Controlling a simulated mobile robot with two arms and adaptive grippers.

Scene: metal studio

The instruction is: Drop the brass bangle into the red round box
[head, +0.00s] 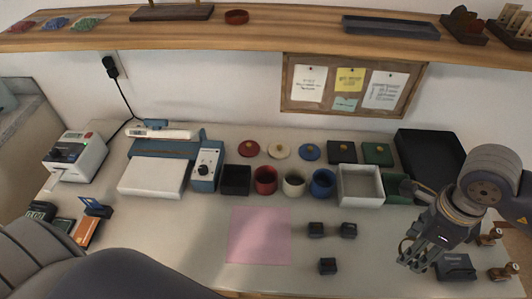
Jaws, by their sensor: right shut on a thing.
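The red round box (265,181) stands open in the middle of the row of containers on the table, between a black square box and a cream round box. A red lid with a brass-coloured knob (248,148) lies behind it. My right gripper (411,260) is at the right of the table, pointing down, well to the right of and nearer than the red box. It is shut on the brass bangle (404,246), a thin ring showing at the left side of its fingers. The fingers hide part of the bangle. My left arm shows at the lower left, but its gripper is out of view.
A black box (236,181), cream box (293,184), blue box (322,184) and white square box (361,187) share the row. Small dark blocks (327,266) stand left of my right gripper. A pink sheet (259,236) lies flat and clear before the row.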

